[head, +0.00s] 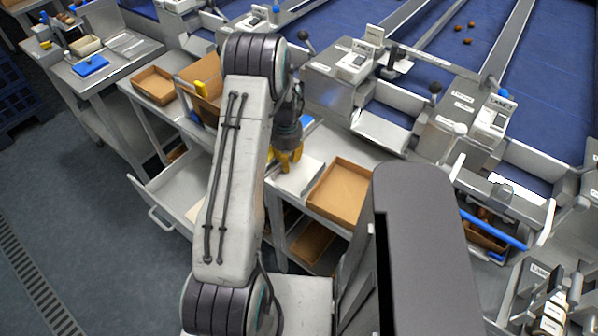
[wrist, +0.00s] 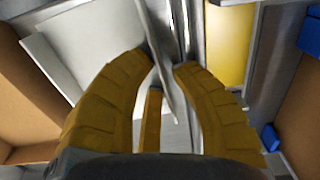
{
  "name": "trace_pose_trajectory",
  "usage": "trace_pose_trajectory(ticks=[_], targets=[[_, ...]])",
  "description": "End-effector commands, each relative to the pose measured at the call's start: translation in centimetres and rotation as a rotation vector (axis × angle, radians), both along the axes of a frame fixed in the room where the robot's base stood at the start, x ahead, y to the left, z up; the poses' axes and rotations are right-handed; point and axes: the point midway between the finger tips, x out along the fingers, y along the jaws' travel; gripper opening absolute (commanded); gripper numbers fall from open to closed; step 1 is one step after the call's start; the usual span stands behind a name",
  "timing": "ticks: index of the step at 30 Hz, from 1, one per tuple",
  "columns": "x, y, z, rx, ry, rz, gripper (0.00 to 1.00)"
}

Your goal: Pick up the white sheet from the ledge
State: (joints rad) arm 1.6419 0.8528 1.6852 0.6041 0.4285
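My gripper (head: 287,160) points down over the counter, beside a white flat piece that looks like the white sheet (head: 302,178). In the wrist view a broad white piece (wrist: 88,48) lies left of the fingers, next to a cardboard tray. The yellow fingertips of my gripper (wrist: 166,66) are close together. A thin pale strip (wrist: 156,40), seen nearly edge-on, runs between them. I cannot tell whether this strip is an edge of the sheet, or whether the fingers press on it. My arm hides part of the ledge in the head view.
A cardboard tray (head: 341,190) stands just right of the white piece. An open metal drawer (head: 180,188) juts out at the left. A yellow object (wrist: 230,45) is right of the fingers. Metal sorting units (head: 345,85) stand behind. The floor (head: 90,215) at the left is clear.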

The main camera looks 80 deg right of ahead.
Motion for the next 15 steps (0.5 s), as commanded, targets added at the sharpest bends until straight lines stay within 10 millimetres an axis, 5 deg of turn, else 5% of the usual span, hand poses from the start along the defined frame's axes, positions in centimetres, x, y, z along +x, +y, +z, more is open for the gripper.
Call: trace_pose_trajectory(ticks=[7,15], targets=[[0.02,-0.02,0.03,-0.001,0.0,0.001,0.0],[0.02,-0.02,0.04,-0.001,0.0,0.001,0.0]])
